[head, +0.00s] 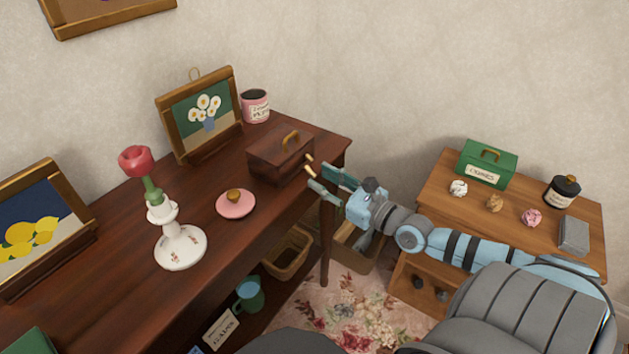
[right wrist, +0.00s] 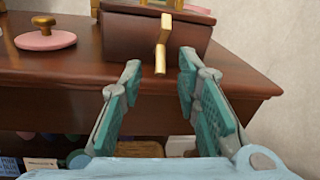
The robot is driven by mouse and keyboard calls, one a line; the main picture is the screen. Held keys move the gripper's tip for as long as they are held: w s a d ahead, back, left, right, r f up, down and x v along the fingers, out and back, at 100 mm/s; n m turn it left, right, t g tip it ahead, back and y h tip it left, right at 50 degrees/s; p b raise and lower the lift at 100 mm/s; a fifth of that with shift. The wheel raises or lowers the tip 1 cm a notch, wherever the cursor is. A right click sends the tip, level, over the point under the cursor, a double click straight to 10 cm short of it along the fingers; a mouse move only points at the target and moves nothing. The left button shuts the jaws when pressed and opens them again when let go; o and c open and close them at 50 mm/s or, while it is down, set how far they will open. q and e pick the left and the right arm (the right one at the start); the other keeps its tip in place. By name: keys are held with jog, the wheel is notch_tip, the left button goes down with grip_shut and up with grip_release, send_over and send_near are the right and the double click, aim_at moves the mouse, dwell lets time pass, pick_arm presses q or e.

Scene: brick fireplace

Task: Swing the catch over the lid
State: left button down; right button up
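A dark brown wooden box (head: 281,158) with a brass handle on its lid (head: 282,142) stands near the right end of the dark table. The lid is down. A brass catch (head: 309,163) is on the box's front; in the right wrist view the catch (right wrist: 163,42) hangs upright across the front, its lower end below the box's body. My right gripper (head: 322,180) is in front of the box, apart from the catch. My left gripper is out of view.
A pink lid (head: 236,205) with a knob, a white candlestick (head: 180,247), a flower picture (head: 203,115) and a pink mug (head: 255,105) share the dark table (head: 130,215). A small side table (head: 440,200) at right holds a green box (head: 486,165) and small items.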

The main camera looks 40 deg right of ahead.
aim_at(311, 159)
jog(key=shift+w+a, duration=0.15)
jog(key=shift+w, duration=0.65)
jog(key=shift+w+a, duration=0.1)
jog(key=shift+w, duration=0.65)
grip_shut()
notch_tip(311, 159, up, 3)
jog(key=g+p, duration=0.3)
jog(key=p, duration=1)
jog(key=shift+r, duration=0.2)
jog(key=g+p, duration=0.1)
jog(key=p, duration=0.4)
jog(key=g+h+p, duration=0.1)
jog(key=p, duration=0.3)
jog(key=w+r+g+p, duration=0.1)
jog(key=g+p, duration=0.1)
jog(key=p, duration=0.3)
jog(key=shift+r+n+h+p, duration=0.1)
jog(key=shift+n+h+p, duration=0.2)
jog(key=shift+n, duration=0.1)
jog(key=shift+g+p, duration=0.3)
jog(key=shift+p, duration=0.2)
jog(key=shift+f, duration=0.2)
